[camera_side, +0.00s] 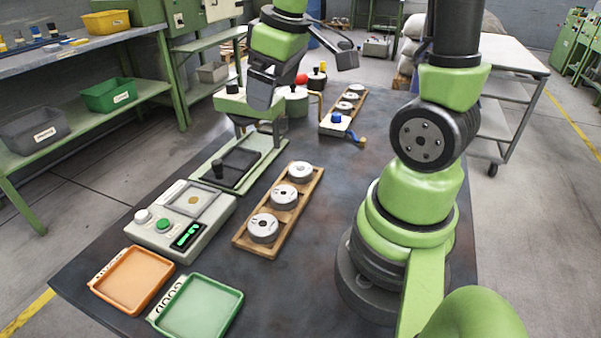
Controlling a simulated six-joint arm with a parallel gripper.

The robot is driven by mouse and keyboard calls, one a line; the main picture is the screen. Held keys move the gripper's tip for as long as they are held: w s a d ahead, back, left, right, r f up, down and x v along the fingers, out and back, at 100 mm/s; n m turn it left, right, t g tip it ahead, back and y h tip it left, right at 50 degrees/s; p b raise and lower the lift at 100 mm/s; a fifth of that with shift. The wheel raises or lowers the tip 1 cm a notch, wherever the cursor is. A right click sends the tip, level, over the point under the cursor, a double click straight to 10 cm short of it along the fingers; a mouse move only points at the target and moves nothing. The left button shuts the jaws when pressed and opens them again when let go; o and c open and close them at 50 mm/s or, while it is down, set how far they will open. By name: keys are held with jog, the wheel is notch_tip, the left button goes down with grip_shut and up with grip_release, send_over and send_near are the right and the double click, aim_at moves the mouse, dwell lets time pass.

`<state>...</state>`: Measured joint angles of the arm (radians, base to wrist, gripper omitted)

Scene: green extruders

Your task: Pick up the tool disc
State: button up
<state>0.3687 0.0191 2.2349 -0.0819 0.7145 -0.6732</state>
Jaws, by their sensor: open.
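Several metal discs with centre holes sit on two wooden racks; I cannot tell which is the tool disc. The near rack (241,240) holds a front disc (262,229), a middle disc (283,197) and a back disc (300,172). Smaller discs (349,97) sit on the far rack (362,98).
A scale-like box (150,236) with a green display, an orange tray (130,280) and a green tray (205,308) stand at the front left.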

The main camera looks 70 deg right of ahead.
jog(key=d+f+n+g, duration=0.3)
jog(key=d+f, duration=0.5)
jog(key=f, duration=0.3)
jog(key=n, duration=0.1)
send_over(301, 168)
jog(key=shift+y, duration=0.3)
jog(key=f, duration=0.5)
jog(key=shift+s+a+f, duration=0.15)
jog(key=shift+a+f, duration=0.05)
jog(key=shift+a, duration=0.2)
jog(key=shift+d+f, duration=0.15)
jog(key=shift+f, duration=1.4)
jog(key=shift+d+f, duration=0.15)
jog(key=shift+f, duration=1.35)
jog(key=c, duration=1.2)
jog(key=shift+c, duration=0.2)
jog(key=shift+r, duration=0.15)
